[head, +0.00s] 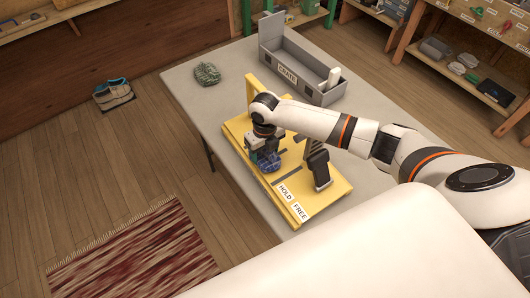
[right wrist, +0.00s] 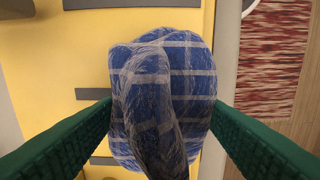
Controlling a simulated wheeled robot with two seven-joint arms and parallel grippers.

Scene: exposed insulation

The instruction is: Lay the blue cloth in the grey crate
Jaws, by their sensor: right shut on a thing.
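The blue cloth (right wrist: 165,95) is a bunched bundle with pale checked lines, seen large in the right wrist view. In the head view the blue cloth (head: 266,163) shows below my right gripper (head: 265,155), over the yellow board. The green fingers of my right gripper (right wrist: 162,118) press on both sides of the cloth and are shut on it. I cannot tell whether the cloth still touches the board. The grey crate (head: 273,68), labelled CRATE, stands at the far end of the table with its lid up. A white object stands at its right end. My left gripper is not in view.
The yellow board (head: 322,189) has HOLD and FREE labels and a dark upright clamp-like part (head: 318,165). A green bundle (head: 207,74) lies left of the crate on the grey table (head: 193,100). Bare table lies between bundle and board. Shelves stand at right.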

